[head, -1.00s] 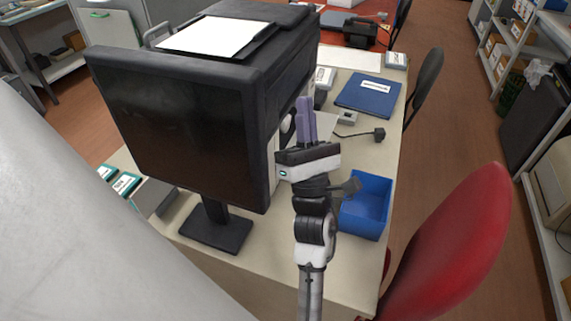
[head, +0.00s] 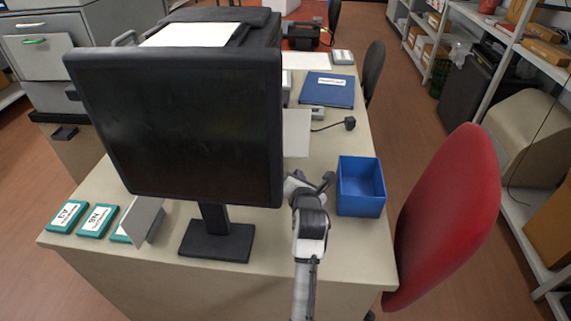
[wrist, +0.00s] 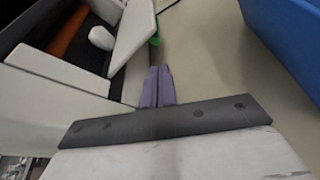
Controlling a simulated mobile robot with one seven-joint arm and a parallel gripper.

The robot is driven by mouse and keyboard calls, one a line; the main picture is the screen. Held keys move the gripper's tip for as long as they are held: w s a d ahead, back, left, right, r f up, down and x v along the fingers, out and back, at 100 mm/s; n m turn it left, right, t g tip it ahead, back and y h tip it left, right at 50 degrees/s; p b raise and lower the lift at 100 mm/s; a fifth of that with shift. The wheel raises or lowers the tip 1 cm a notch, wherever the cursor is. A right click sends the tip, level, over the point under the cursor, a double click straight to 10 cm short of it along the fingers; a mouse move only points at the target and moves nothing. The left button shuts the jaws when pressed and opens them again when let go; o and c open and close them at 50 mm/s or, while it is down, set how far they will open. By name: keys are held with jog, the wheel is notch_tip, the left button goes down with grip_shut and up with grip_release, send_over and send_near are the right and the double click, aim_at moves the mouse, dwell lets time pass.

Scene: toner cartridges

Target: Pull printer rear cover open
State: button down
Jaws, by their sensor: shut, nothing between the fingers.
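The printer (head: 262,28) stands on the desk, mostly hidden behind a black monitor in the head view. A white panel (head: 297,133) sticks out past the monitor's right edge. In the wrist view the printer's pale side (wrist: 60,72) fills the left, with a dark opening (wrist: 92,57) and a white flap (wrist: 134,32) standing out beside it. I cannot tell for certain which panel is the rear cover. My gripper (wrist: 158,86) is shut and empty, its purple fingers close beside the opening and below the flap.
The monitor (head: 180,125) stands in front of the printer. A blue bin (head: 361,186) is right of my arm, also at the wrist view's upper right. Several teal-edged boxes (head: 98,220) lie at the desk's left. A red chair (head: 450,220) is at the right.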

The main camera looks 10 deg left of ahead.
jog(key=p+x, duration=0.2)
jog(key=x, duration=0.6)
jog(key=shift+w, duration=0.4)
jog(key=shift+a, duration=0.25)
